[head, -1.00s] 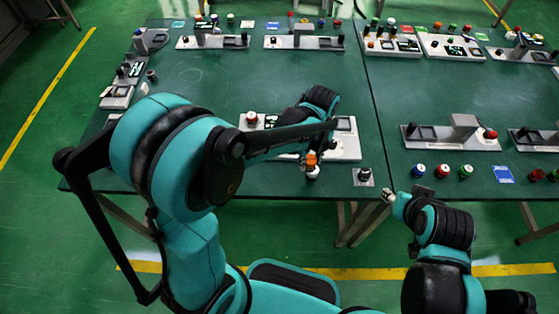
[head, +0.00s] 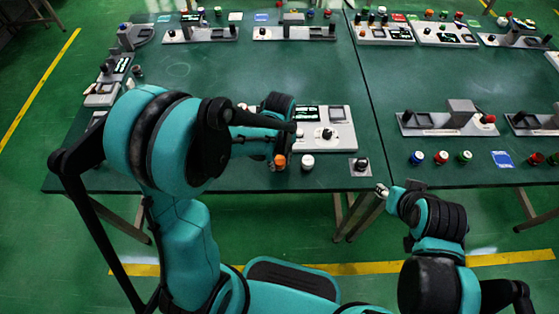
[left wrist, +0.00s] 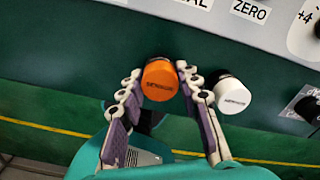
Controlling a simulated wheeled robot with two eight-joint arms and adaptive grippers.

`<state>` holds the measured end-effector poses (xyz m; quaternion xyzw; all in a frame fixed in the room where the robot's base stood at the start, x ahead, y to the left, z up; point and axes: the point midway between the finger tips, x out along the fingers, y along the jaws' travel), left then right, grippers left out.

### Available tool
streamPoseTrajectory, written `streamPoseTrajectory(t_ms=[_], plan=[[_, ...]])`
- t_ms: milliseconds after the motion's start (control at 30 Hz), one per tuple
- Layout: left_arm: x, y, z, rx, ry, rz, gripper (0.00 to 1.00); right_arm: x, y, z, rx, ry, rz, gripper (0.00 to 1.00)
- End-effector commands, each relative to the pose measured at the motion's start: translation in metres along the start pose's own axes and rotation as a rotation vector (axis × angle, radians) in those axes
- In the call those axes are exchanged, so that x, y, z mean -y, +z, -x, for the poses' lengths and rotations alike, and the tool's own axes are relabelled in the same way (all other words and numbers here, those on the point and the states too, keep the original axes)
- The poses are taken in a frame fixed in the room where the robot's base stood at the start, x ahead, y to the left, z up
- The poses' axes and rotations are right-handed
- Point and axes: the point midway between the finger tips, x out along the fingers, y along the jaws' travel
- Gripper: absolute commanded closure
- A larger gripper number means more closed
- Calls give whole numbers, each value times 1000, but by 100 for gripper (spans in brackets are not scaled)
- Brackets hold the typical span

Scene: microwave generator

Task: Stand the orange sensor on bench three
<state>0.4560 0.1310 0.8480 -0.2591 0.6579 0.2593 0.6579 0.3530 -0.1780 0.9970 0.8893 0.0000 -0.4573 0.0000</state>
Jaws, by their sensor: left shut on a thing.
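The orange sensor (head: 280,160) is a short cylinder near the front edge of the left green bench (head: 220,178), just left of a white-topped one (head: 307,161). My left gripper (left wrist: 153,86) is shut on the orange sensor, a finger on each side, its labelled orange top (left wrist: 160,78) facing the wrist camera. I cannot tell whether its base touches the bench. In the left wrist view the white-topped cylinder (left wrist: 232,93) stands close to the right finger. My right gripper (head: 383,190) hangs by the bench's front edge, and its fingers are too small to read.
A pale control panel (head: 340,142) lies behind the cylinders. A black knob on a grey plate (head: 360,166) is to their right. Blue, red and green-topped cylinders (head: 440,158) stand on the right bench. Bare bench front lies left of the orange sensor.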

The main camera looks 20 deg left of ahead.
Motion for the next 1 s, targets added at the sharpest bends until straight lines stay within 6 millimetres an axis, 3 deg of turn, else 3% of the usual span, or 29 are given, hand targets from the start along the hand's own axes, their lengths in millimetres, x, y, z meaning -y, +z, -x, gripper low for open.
streamPoseTrajectory(t_ms=[133, 167, 233, 633, 767, 1000], plan=[[0, 0, -4, 0, 0, 0, 98, 0, 2, -3, 0, 0, 0, 60], [0, 0, -4, 0, 0, 0, 64, 0, 2, -3, 0, 0, 0, 60], [0, 0, -3, 0, 0, 0, 46, 0, 2, -2, 0, 0, 0, 60], [0, 0, 4, 0, 0, 0, 46, 0, -2, 2, 0, 0, 0, 60], [0, 0, 26, 0, 0, 0, 46, 0, -7, 10, 0, 0, 0, 60], [0, 0, 81, 0, 0, 0, 46, 0, -20, 27, 0, 0, 0, 60]])
